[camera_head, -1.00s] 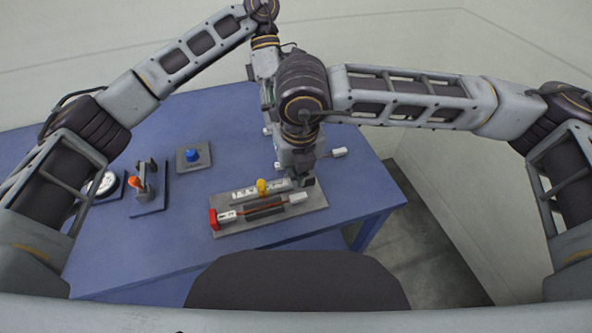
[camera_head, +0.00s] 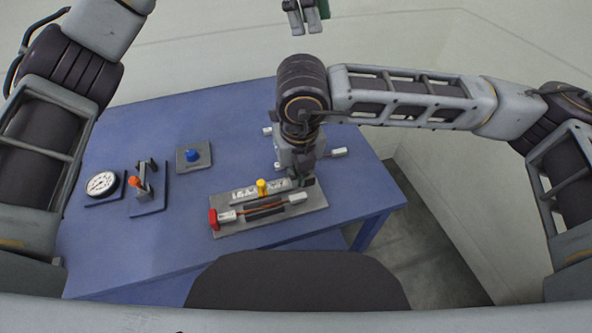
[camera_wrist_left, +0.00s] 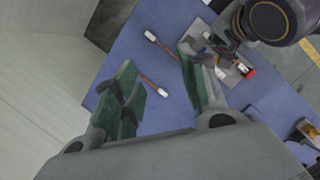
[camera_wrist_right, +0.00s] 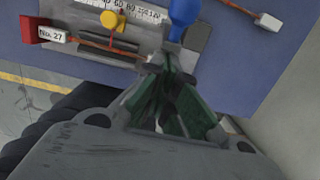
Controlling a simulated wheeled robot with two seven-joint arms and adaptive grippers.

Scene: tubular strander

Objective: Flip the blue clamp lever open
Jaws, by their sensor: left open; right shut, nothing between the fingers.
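The blue clamp lever (camera_wrist_right: 184,14) shows in the right wrist view as a rounded blue handle at the right end of the grey fixture (camera_wrist_right: 88,22). In the head view my right arm hides it. My right gripper (camera_wrist_right: 172,62) is shut and empty, its fingertips just below the blue lever in that view; I cannot tell whether they touch. In the head view the right gripper (camera_head: 306,181) is low at the right end of the fixture plate (camera_head: 235,229). My left gripper (camera_head: 306,28) is open and empty, high at the top of the head view, and also shows in the left wrist view (camera_wrist_left: 162,92).
The fixture carries a red block (camera_head: 213,219), a yellow knob (camera_head: 262,187), a scale and a cable piece. A loose white-ended cable (camera_head: 339,152) lies behind my right gripper. A blue knob (camera_head: 192,155), an orange-tipped switch (camera_head: 140,183) and a dial (camera_head: 101,184) stand left.

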